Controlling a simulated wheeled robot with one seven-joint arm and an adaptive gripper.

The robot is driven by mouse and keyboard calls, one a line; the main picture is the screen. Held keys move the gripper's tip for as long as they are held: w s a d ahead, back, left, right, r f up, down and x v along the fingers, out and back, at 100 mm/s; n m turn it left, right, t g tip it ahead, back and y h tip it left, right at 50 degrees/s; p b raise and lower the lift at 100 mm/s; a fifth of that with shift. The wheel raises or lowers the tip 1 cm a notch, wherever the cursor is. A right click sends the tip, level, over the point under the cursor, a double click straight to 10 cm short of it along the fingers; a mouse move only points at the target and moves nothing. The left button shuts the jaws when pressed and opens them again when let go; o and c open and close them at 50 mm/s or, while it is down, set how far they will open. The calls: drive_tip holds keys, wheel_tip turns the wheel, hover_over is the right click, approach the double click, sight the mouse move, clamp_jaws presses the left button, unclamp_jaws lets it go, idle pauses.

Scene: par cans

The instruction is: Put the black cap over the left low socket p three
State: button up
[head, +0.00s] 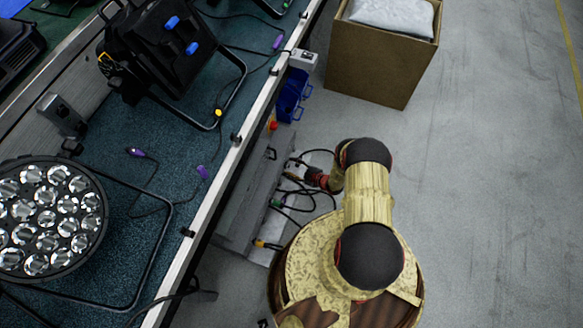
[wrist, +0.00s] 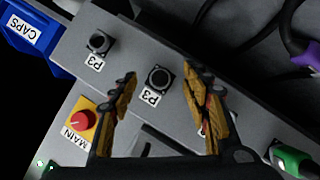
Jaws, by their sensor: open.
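In the wrist view my gripper (wrist: 163,82) is open, with one finger on each side of a dark round socket fitting (wrist: 160,78) on a grey box; a P3 label is just below it. I cannot tell whether the fingers touch it. A second dark fitting (wrist: 100,42) with a similar P3 label is up and left of it. I cannot tell whether either fitting wears the black cap, and no loose cap shows. In the head view my gripper (head: 303,176) is at the right side of the grey box (head: 252,200), its jaws too small to make out.
A blue CAPS bin (wrist: 32,35) stands beside the box; blue bins (head: 292,95) also show in the head view. A red MAIN button (wrist: 82,119) and green connector (wrist: 293,160) are near the fingers. Cables loop around my gripper. A workbench edge (head: 222,185) runs along the left.

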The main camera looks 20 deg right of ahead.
drive_tip(key=v, duration=1.1)
drive_tip(key=shift+s, duration=0.15)
drive_tip(key=shift+d+r, duration=0.1)
drive_tip(key=shift+r, duration=0.05)
